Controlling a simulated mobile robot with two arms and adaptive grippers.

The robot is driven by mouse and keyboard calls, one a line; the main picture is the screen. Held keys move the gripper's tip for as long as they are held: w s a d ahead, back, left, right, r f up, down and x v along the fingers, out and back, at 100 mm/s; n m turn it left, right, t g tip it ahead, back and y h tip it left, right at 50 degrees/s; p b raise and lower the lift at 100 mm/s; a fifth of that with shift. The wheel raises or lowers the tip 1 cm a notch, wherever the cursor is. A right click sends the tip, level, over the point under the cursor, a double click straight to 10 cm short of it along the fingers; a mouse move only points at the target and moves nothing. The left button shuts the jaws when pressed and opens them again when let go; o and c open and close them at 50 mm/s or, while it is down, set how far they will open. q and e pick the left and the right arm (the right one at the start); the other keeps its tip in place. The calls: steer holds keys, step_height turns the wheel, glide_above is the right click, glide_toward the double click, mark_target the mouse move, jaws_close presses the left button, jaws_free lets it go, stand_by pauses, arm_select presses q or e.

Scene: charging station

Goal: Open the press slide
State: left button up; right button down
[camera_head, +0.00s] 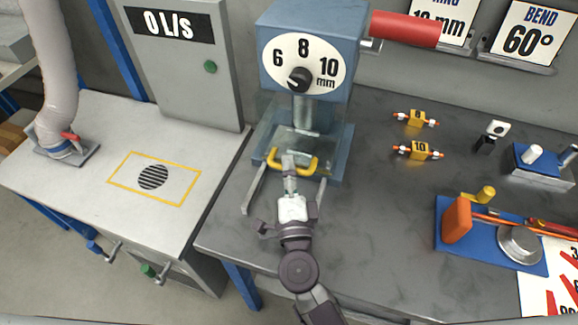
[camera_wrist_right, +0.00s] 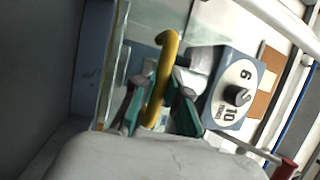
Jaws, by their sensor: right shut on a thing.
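The blue press (camera_head: 268,75) stands on the grey bench, with a dial marked 6, 8 and 10 mm (camera_head: 318,58) on its front. A clear guard surrounds its lower part. The yellow slide handle (camera_head: 309,167) is at the press's lower front, close to the guard, between two metal rails (camera_head: 255,189) that reach toward me. My right gripper (camera_head: 289,163) is shut on the middle of the handle. In the right wrist view, the handle (camera_wrist_right: 160,75) passes between the green-padded fingers (camera_wrist_right: 158,112). My left gripper is not in view.
A red lever grip (camera_head: 405,28) sticks out right of the press. Yellow pieces marked 8 (camera_head: 416,118) and 10 (camera_head: 419,150) lie on the bench. A blue bending fixture (camera_head: 480,250) is farther right. The bench front right of my arm is clear.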

steer(key=s+a, duration=0.1)
steer(key=s, duration=0.3)
steer(key=s+a, duration=0.1)
steer(key=s, duration=0.3)
steer(key=s+a, duration=0.2)
steer(key=s, duration=0.2)
steer(key=shift+f, duration=0.1)
steer(key=shift+d, duration=0.1)
steer(key=c, duration=1.2)
jaws_free()
steer(key=shift+w, duration=0.1)
steer(key=v, duration=0.7)
steer(key=shift+s, duration=0.25)
